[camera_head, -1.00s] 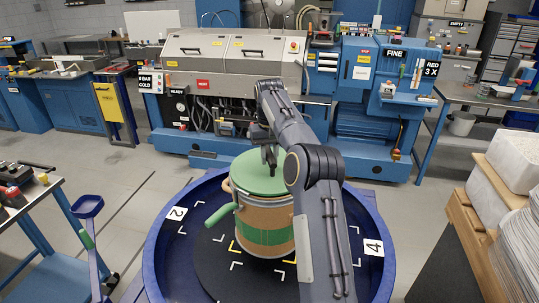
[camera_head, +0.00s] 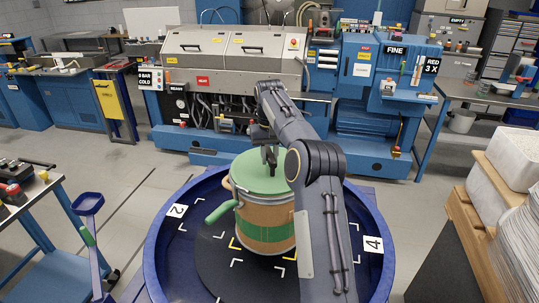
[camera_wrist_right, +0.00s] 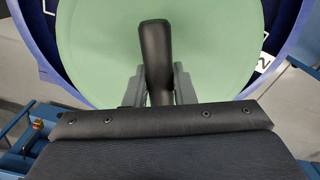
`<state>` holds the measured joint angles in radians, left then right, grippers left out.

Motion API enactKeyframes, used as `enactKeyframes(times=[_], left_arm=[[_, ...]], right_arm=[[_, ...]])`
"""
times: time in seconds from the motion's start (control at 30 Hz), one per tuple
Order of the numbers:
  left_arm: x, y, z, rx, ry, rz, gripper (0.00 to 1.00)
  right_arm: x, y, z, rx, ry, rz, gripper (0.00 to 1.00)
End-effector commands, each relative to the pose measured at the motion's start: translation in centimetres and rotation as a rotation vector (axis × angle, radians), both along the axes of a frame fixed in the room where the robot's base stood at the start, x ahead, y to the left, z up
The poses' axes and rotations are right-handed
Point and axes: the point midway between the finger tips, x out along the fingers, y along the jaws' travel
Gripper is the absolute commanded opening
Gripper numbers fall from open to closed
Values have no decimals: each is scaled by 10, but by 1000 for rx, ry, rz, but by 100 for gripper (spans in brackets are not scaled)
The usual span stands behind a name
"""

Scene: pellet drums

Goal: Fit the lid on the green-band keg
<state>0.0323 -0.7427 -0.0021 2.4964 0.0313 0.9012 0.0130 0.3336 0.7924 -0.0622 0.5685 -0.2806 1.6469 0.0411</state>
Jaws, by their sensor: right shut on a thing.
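The green-band keg (camera_head: 268,234) stands upright in the round blue basin, tan with a green band around it. The round green lid (camera_head: 248,177) lies over its mouth; I cannot tell whether it is fully seated. My right arm hides the keg's right side. My left gripper is out of view.
The blue basin (camera_head: 163,252) has a raised rim and number plates 2 and 4. A blue scoop-like tool (camera_head: 88,205) and a cart (camera_head: 40,225) stand at left. A large blue machine (camera_head: 375,130) is behind.

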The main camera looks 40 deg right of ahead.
Motion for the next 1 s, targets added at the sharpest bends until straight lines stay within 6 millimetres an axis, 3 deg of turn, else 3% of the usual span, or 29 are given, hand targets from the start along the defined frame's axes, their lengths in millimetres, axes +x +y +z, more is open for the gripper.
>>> enactKeyframes(times=[0.17,0.2,0.37,0.57,0.73,1.0], left_arm=[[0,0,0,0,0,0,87],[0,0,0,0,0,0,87],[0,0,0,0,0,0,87],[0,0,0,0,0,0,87],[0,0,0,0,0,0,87],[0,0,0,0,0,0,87]], right_arm=[[0,0,1,-1,-2,0,0],[0,0,1,-1,-2,0,28],[0,0,1,0,-1,0,48],[0,0,0,0,1,0,50],[0,0,0,0,1,0,70],[0,0,1,0,0,0,70]])
